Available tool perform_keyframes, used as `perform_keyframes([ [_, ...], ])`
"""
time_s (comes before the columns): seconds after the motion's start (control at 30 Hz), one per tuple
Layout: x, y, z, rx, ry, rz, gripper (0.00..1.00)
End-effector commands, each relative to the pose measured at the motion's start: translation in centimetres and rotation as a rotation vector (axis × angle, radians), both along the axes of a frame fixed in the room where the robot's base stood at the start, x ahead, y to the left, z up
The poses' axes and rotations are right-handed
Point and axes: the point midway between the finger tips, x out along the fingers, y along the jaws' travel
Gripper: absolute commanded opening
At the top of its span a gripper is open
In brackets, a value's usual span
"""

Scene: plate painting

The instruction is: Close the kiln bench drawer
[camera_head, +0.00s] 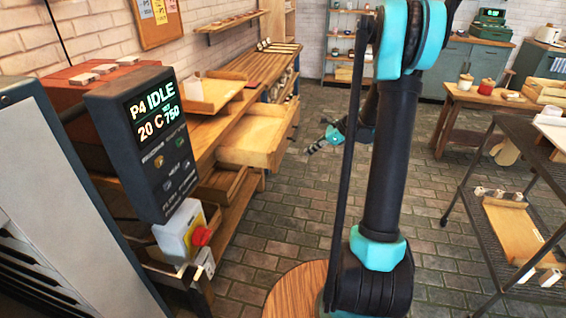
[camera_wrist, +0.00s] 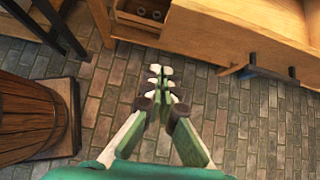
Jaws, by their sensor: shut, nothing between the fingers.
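The kiln bench (camera_head: 225,95) is a long wooden bench along the left wall in the head view. Its light wood drawer (camera_head: 252,141) stands pulled out towards the aisle, with its inside visible. My gripper (camera_head: 314,149) is to the right of the drawer, apart from it, over the brick floor. In the wrist view my gripper (camera_wrist: 160,82) has its pale green fingers together, with nothing between them. A light wood panel (camera_wrist: 240,25), which looks like part of the drawer, fills the upper right there. I cannot tell the gap in depth.
A control box (camera_head: 150,140) with a lit display stands at the near left. A wire rack (camera_head: 515,165) is at the right. The wrist view shows a barrel-like wooden thing (camera_wrist: 28,118) at left and an open wooden box (camera_wrist: 140,22) at top. The brick floor between is clear.

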Motion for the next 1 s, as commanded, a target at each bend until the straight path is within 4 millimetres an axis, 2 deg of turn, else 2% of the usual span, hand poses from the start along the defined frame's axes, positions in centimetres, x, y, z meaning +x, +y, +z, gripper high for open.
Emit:
perform_keyframes([
  [0.13, 0.7, 0.1, -0.4, 0.025, 0.024, -0.025, 0.00],
  [0.27, 0.9, 1.0, -1.3, 0.025, 0.025, -0.023, 0.00],
  [0.73, 2.8, 7.0, -7.6, 0.023, 0.024, -0.021, 0.00],
  [0.83, 3.2, 8.5, -7.3, 0.023, 0.023, -0.020, 0.00],
  [1.0, 3.8, 10.0, -7.3, 0.023, 0.024, -0.023, 0.00],
])
